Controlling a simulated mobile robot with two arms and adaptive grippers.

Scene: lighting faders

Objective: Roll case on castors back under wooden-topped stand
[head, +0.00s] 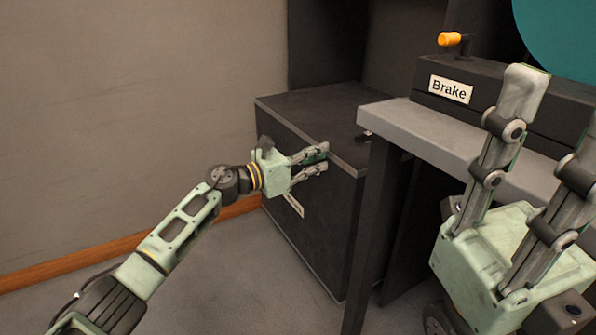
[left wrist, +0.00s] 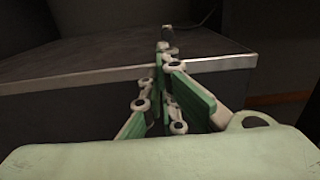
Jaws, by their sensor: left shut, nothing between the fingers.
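A dark box-like case (head: 305,112) with a metal-edged lid stands by the wall in the head view; it also fills the back of the left wrist view (left wrist: 70,100). A pale label on its front is partly hidden by my left gripper. No castors show on it. A stand with a grey-looking top (head: 425,128) and dark legs is to its right and hides part of the case. My left gripper (head: 325,157) is shut and empty at the case's upper front edge; I cannot tell whether it touches. My right gripper (head: 557,108) is open, pointing up before the stand.
A black box labelled "Brake" (head: 452,90) with an orange-handled lever (head: 450,39) sits on the stand. A teal disc (head: 565,35) is behind it. The plain wall (head: 120,110) bounds the left side. Carpet (head: 235,270) is bare before the case.

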